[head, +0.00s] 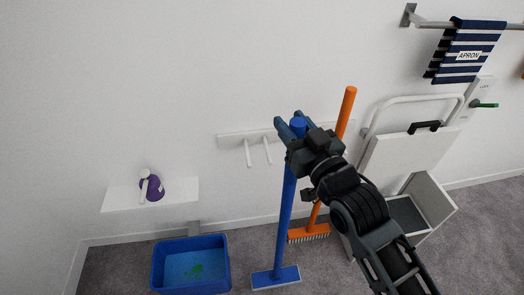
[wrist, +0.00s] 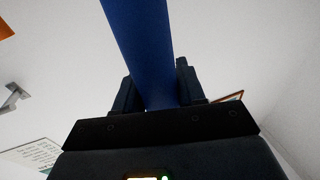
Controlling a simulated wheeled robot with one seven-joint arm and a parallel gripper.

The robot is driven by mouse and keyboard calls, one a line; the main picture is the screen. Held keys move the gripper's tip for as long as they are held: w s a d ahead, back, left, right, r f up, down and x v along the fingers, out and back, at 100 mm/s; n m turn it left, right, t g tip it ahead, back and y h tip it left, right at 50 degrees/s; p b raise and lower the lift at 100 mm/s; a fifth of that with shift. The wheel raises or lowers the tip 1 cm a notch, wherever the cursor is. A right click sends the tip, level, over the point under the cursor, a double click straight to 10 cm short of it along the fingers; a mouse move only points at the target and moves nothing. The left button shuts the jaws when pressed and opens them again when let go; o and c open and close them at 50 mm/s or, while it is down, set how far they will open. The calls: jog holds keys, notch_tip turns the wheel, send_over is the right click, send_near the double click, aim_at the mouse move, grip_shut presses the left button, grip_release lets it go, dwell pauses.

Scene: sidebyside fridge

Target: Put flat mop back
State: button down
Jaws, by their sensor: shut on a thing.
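The flat mop (head: 286,210) has a blue handle and a flat blue head (head: 276,277) low down near the floor. It stands close to upright, leaning a little. My gripper (head: 298,124) is shut on the handle near its top. In the wrist view the blue handle (wrist: 140,50) runs up between the fingers (wrist: 157,92). A white wall rack (head: 234,140) with pegs (head: 267,152) is behind and left of my gripper. Part of the rack is hidden by my gripper and arm. I cannot tell whether the mop head touches the floor.
An orange broom (head: 345,115) stands right of the mop, close to my gripper. A blue bin (head: 190,270) is on the floor at left, below a shelf (head: 112,199) with a purple bottle (head: 153,188).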

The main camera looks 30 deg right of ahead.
jog(key=w+a+f+b, duration=0.2)
jog(key=w+a+f, duration=0.2)
jog(key=f, duration=0.3)
jog(key=shift+a+f, duration=0.35)
jog(key=shift+a, duration=0.15)
jog(key=shift+f+b, duration=0.15)
jog(key=shift+b, duration=0.2)
jog(key=c, duration=0.7)
grip_release()
jog(key=shift+o, duration=0.2)
jog(key=s+b, duration=0.2)
jog(key=s, duration=1)
jog(key=shift+a+f, duration=0.25)
jog(key=shift+f, duration=0.15)
